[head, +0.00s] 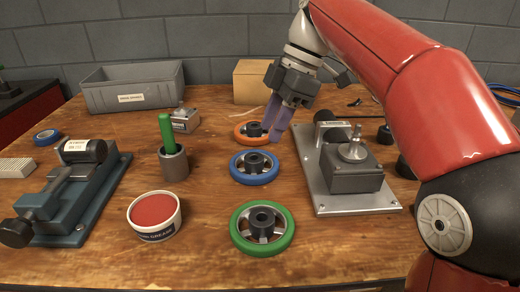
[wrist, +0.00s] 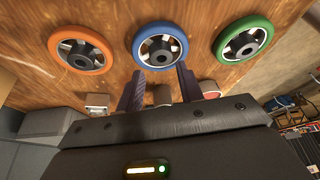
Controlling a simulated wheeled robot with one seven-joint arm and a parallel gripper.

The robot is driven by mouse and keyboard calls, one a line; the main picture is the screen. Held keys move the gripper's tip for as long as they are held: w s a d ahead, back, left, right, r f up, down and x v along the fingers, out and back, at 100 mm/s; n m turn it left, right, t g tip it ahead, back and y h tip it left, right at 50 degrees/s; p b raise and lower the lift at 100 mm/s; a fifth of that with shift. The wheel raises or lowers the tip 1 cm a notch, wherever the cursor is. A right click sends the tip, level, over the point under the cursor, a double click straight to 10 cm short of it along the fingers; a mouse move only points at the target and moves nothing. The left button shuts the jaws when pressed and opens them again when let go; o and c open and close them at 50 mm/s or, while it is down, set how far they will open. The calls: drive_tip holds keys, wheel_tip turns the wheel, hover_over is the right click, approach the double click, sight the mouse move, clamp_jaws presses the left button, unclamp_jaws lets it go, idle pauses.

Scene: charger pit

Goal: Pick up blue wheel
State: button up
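The blue wheel (head: 254,167) lies flat on the wooden table between an orange wheel (head: 251,133) and a green wheel (head: 262,228). It has a dark hub and metal spokes. It also shows at the top centre of the wrist view (wrist: 160,46). My gripper (head: 278,130) is above the table, behind and slightly right of the blue wheel in the head view. In the wrist view its two fingers (wrist: 160,82) are apart, with a gap between them that lines up with the blue wheel. Nothing is held between them.
A metal plate with a machine block (head: 352,168) stands close on the right. A cup with a green handle (head: 173,160) and a red-topped tub (head: 154,215) stand left. A grey bin (head: 133,88) and a cardboard box (head: 256,80) stand at the back.

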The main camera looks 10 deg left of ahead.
sight(257, 154)
drive_tip(key=shift+w+a+f, duration=0.15)
drive_tip(key=shift+a+f, duration=0.05)
drive_tip(key=shift+f, duration=0.15)
drive_tip(key=x, duration=0.2)
drive_tip(key=b+x, duration=0.1)
drive_tip(key=x, duration=0.1)
drive_tip(key=b+x, duration=0.1)
drive_tip(key=x, duration=0.1)
drive_tip(key=shift+s+a+f, duration=0.3)
drive_tip(key=shift+s, duration=0.15)
drive_tip(key=c, duration=0.8)
